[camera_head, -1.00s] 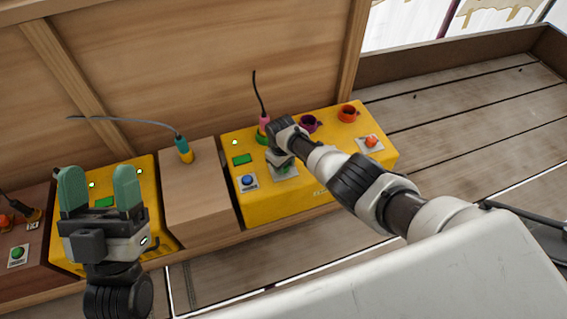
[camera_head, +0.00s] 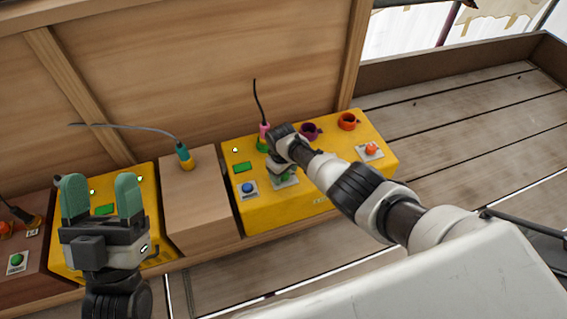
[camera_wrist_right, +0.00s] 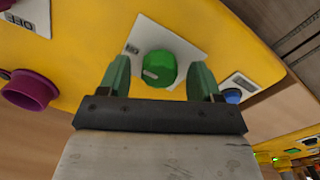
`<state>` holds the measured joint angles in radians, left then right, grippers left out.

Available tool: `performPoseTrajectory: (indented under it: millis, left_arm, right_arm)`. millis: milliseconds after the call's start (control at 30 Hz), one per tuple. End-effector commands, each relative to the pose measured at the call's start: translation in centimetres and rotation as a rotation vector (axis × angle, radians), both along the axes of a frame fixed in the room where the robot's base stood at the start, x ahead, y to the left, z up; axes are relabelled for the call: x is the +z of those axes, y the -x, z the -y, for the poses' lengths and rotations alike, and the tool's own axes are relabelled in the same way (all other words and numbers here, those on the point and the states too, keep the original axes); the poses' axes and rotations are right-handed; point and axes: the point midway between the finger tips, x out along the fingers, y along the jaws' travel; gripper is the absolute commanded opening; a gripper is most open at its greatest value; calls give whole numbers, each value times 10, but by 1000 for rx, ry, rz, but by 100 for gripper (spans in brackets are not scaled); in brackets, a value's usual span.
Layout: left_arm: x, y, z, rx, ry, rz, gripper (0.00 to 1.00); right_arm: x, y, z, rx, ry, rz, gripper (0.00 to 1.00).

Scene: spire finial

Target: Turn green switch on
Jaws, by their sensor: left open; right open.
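The green switch is a round green knob (camera_wrist_right: 158,66) with a pale mark, on a white label plate (camera_wrist_right: 190,47) on the yellow box (camera_head: 305,202). In the head view the knob (camera_head: 285,178) is partly hidden by my right gripper (camera_head: 281,172). In the right wrist view my right gripper (camera_wrist_right: 160,76) is open, with one finger on each side of the knob. I cannot tell whether the fingers touch it. The label text by the plate's edge is too small to read surely. My left gripper (camera_head: 101,192) is open and empty, in front of the left yellow box (camera_head: 146,203).
A blue button (camera_head: 248,188) sits left of the knob and an orange-red one (camera_head: 371,149) right. Purple (camera_head: 309,131) and orange (camera_head: 347,121) sockets and a pink plug (camera_head: 264,134) are behind. Another green button (camera_head: 16,260) is on the far-left brown box. The right-hand planks are clear.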

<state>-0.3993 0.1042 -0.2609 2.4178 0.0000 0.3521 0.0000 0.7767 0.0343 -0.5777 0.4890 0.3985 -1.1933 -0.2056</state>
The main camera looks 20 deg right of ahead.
Motion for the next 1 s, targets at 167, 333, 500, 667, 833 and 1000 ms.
performPoseTrajectory:
  millis: [167, 333, 500, 667, 833, 1000]
  left_arm:
    - [-13, -13, 0, 9, -46, -156, 64]
    - [-33, -26, 0, 20, -100, -348, 64]
    - [-57, -33, -3, 31, -153, -543, 64]
    - [-80, -34, -6, 41, -201, -725, 64]
    - [-105, -29, -13, 52, -251, -922, 64]
    - [-129, -18, -20, 62, -298, -1119, 64]
  right_arm:
    - [11, 0, 0, 0, 0, 0, 64]
    - [22, 0, -1, 0, 0, 1, 64]
    - [34, 0, -1, 0, 0, 0, 64]
    - [44, 1, -1, -1, 1, 0, 64]
    - [56, 1, -1, -1, 1, 0, 64]
    - [70, 2, -2, -1, 0, -1, 64]
